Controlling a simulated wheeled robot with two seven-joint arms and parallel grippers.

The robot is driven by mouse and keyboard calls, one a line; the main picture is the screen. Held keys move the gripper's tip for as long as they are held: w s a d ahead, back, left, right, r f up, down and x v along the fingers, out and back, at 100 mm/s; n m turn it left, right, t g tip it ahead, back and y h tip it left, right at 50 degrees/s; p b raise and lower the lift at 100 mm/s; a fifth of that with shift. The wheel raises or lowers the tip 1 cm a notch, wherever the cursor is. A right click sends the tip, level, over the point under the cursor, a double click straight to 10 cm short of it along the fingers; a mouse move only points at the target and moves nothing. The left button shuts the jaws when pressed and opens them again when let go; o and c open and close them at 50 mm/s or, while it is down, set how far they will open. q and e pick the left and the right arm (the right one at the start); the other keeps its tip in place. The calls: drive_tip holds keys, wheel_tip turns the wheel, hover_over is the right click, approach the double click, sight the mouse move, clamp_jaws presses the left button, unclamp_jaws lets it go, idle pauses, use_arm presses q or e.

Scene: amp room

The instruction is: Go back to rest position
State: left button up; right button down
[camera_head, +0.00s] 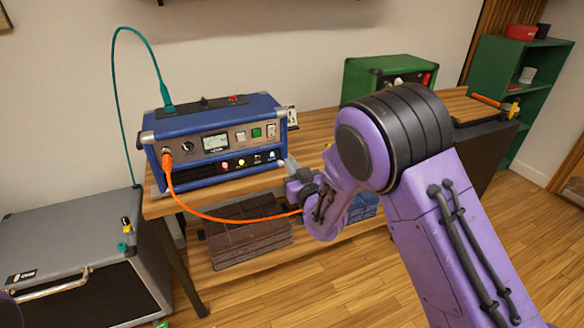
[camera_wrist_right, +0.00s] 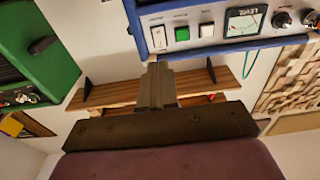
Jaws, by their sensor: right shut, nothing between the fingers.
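My right arm (camera_head: 440,210) reaches in from the lower right over the wooden floor. Its gripper (camera_head: 287,168) is small and partly hidden by my own wrist, close to the right front of the blue amp (camera_head: 215,140). In the right wrist view my gripper (camera_wrist_right: 158,80) has its fingers together, with nothing between them. That view shows the blue amp (camera_wrist_right: 215,35) upside down beyond the fingertips. I cannot tell whether they touch it. My left gripper is out of view.
An orange cable (camera_head: 225,217) runs from the amp's front to behind my right wrist. A teal cable (camera_head: 115,80) loops from its top down to a grey cabinet (camera_head: 75,265). A green amp (camera_head: 385,75) and green shelf (camera_head: 515,75) stand behind. Open floor lies in front.

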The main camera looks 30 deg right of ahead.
drive_tip(key=s+d+f+m+g+h+p, duration=0.25)
drive_tip(key=s+f+m+g, duration=0.4)
drive_tip(key=s+f, duration=1.15)
drive_tip(key=s+f+g, duration=0.4)
drive_tip(key=s+f, duration=0.2)
drive_tip(key=s, duration=0.5)
drive_tip(key=s+f+g, duration=0.5)
drive_tip(key=s+f, duration=0.1)
drive_tip(key=s, duration=0.6)
drive_tip(key=shift+s+a+f+p, duration=0.15)
drive_tip(key=shift+a+f+p, duration=0.15)
drive_tip(key=shift+f+p, duration=0.1)
